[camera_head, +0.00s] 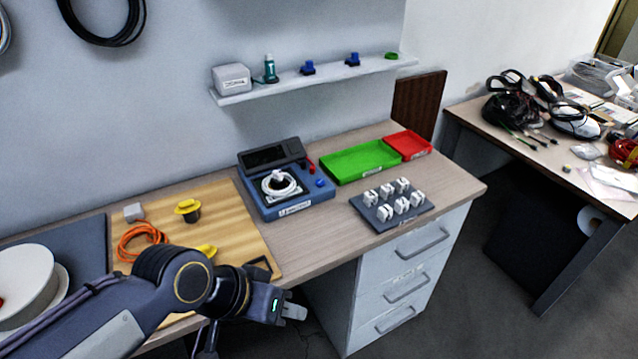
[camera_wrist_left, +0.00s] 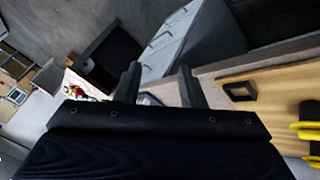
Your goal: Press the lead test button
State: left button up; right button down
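A blue tester (camera_head: 300,208) with a tilted dark screen (camera_head: 270,155) stands on the wooden bench. A coiled white cable (camera_head: 279,184) lies on its top. A small blue button-like part (camera_head: 320,183) and red parts (camera_head: 311,168) show at its right side. I cannot tell which part is the lead test button. My left gripper (camera_head: 292,311) is off the bench's front edge, below and apart from the tester. In the left wrist view its two fingers (camera_wrist_left: 158,82) are spread with nothing between them. My right gripper is not in view.
A green tray (camera_head: 360,163), a red tray (camera_head: 407,145) and a dark rack with several white parts (camera_head: 393,208) stand right of the tester. A wooden board (camera_head: 225,220) with orange cable (camera_head: 140,240) lies left. A shelf (camera_head: 320,78) hangs above; drawers (camera_head: 400,290) stand below.

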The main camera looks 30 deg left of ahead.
pick_arm(q)
jog(key=shift+c, duration=0.5)
grip_shut()
dwell(1.2)
